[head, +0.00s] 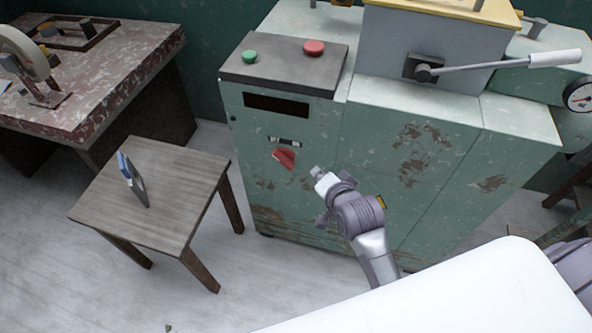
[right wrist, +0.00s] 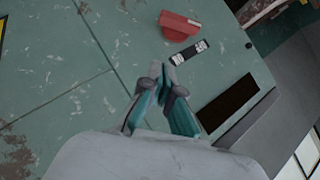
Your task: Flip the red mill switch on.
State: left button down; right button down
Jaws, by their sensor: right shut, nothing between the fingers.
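The red mill switch (head: 284,158) is on the front panel of the green mill cabinet (head: 400,160), below a small black-and-white label plate (head: 285,140). In the head view it sits tilted. It also shows near the top of the right wrist view (right wrist: 180,25), beside the label plate (right wrist: 188,53). My right gripper (head: 318,174) is shut and empty, just right of and slightly below the switch in the head view, apart from it. Its closed fingertips (right wrist: 160,70) show below the switch in the right wrist view. My left gripper is not in view.
A wooden stool (head: 165,200) with a small upright object (head: 132,180) stands left of the cabinet. The cabinet top has a green button (head: 249,56) and a red button (head: 314,47). A lever (head: 500,64) juts right above. A dark slot (head: 276,105) lies above the label.

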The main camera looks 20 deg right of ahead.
jog(key=shift+r, duration=0.15)
jog(key=b, duration=0.1)
send_near(292, 161)
jog(key=w+d, duration=0.1)
jog(key=w, duration=0.1)
jog(key=w+d, duration=0.1)
jog(key=w, duration=0.1)
jog(key=shift+d, duration=0.25)
jog(key=shift+w+a+f, duration=0.25)
jog(key=shift+a+f, duration=0.15)
jog(key=shift+f, duration=0.1)
jog(key=shift+w+a+f, duration=0.3)
jog(key=shift+a+f, duration=0.1)
jog(key=shift+f, duration=0.15)
jog(key=shift+w+a+f, duration=0.25)
jog(key=shift+a+f, duration=0.15)
jog(key=shift+f, duration=0.05)
jog(key=shift+f+b, duration=0.15)
jog(key=shift+b, duration=0.2)
